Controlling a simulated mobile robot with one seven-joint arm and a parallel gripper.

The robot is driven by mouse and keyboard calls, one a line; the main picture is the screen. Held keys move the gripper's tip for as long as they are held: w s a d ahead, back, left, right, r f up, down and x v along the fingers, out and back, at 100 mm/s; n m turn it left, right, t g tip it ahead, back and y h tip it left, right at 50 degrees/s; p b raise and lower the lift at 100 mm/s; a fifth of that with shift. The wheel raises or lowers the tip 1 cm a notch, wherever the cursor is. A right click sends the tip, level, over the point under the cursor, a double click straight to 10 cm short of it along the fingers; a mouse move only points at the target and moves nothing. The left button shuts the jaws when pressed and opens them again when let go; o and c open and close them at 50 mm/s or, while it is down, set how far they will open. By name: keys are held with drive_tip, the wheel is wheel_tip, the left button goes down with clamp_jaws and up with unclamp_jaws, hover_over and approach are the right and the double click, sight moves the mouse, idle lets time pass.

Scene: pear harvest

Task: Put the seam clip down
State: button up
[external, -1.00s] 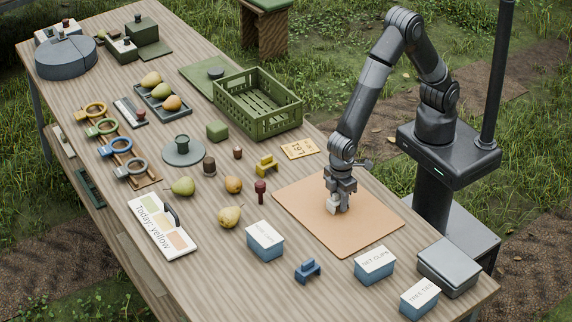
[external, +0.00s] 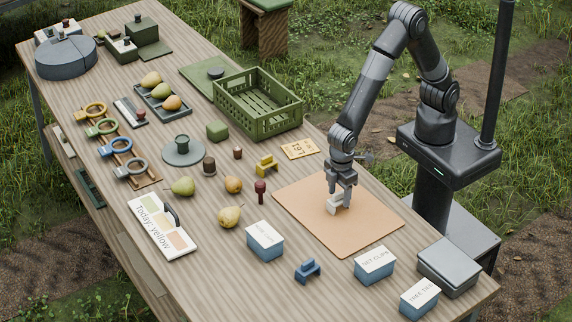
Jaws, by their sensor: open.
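Blue labelled boxes stand left of the mat (external: 265,243) and in front of it (external: 374,267). A blue clip (external: 308,271) and a yellow clip (external: 267,165) lie nearby. A green crate (external: 258,105) stands behind. The mat's right part is clear.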

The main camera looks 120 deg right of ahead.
sight(339, 192)
wheel_tip(339, 192, up, 9)
drive_tip(key=shift+f, duration=0.1)
drive_tip(key=s+d+r+t, duration=0.2)
drive_tip(key=s+d+r, duration=0.2)
drive_tip(key=s+r, duration=0.4)
drive_tip(key=s+d+r+t, duration=0.2)
drive_tip(key=s+d+r, duration=0.1)
drive_tip(key=s+r, duration=0.6)
drive_tip(key=s+d+r+t, duration=0.1)
drive_tip(key=s+d, duration=0.1)
drive_tip(key=s, duration=0.7)
drive_tip(key=shift+t, duration=0.3)
drive_tip(key=shift+w, duration=0.1)
idle(4.5)
